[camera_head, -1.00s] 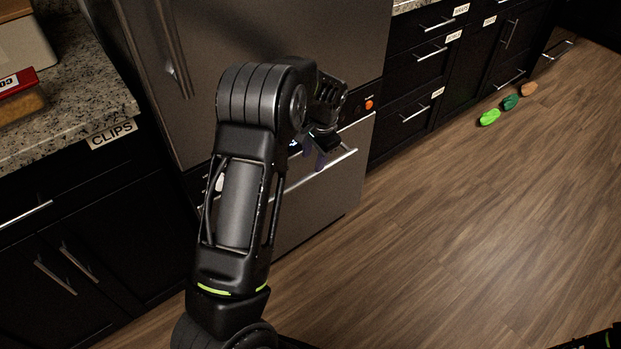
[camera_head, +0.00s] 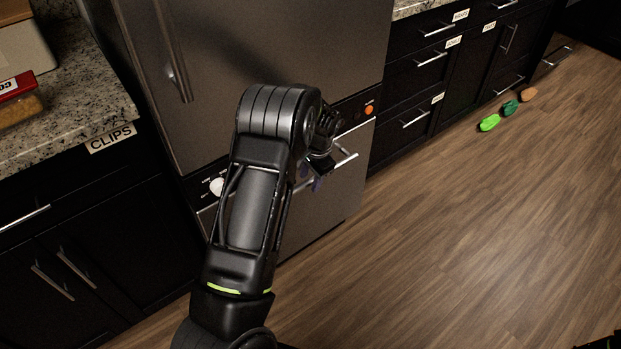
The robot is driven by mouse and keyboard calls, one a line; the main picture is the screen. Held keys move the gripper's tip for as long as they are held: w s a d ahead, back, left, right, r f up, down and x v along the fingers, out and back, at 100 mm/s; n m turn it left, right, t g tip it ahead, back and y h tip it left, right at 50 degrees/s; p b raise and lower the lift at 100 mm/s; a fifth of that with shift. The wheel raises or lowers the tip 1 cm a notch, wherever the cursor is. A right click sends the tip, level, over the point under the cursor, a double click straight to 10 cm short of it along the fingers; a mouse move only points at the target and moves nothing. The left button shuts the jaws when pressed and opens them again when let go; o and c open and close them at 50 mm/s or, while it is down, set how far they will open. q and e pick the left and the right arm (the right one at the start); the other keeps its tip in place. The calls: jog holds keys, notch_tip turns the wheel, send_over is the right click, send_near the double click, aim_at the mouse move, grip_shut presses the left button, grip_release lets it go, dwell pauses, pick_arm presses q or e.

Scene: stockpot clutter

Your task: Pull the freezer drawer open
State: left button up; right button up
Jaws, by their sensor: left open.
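The freezer drawer (camera_head: 335,205) is the steel front at the bottom of the fridge, with a horizontal bar handle (camera_head: 346,161) along its top. The drawer looks closed or nearly so; my arm hides its middle. My left arm comes in from below, and my left gripper (camera_head: 314,177) is open at the handle, partly hidden by my wrist. I cannot tell whether its fingers touch the bar or stand around it.
Black cabinets with a counter labelled CLIPS (camera_head: 111,137) stand at the left. Black drawers (camera_head: 417,65) stand right of the fridge (camera_head: 290,50). Green, teal and brown items (camera_head: 489,123) lie on the floor by them. The wooden floor (camera_head: 470,240) in front is clear.

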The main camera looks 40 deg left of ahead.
pick_arm(q)
jog(key=shift+c, duration=0.2)
grip_shut()
dwell(1.1)
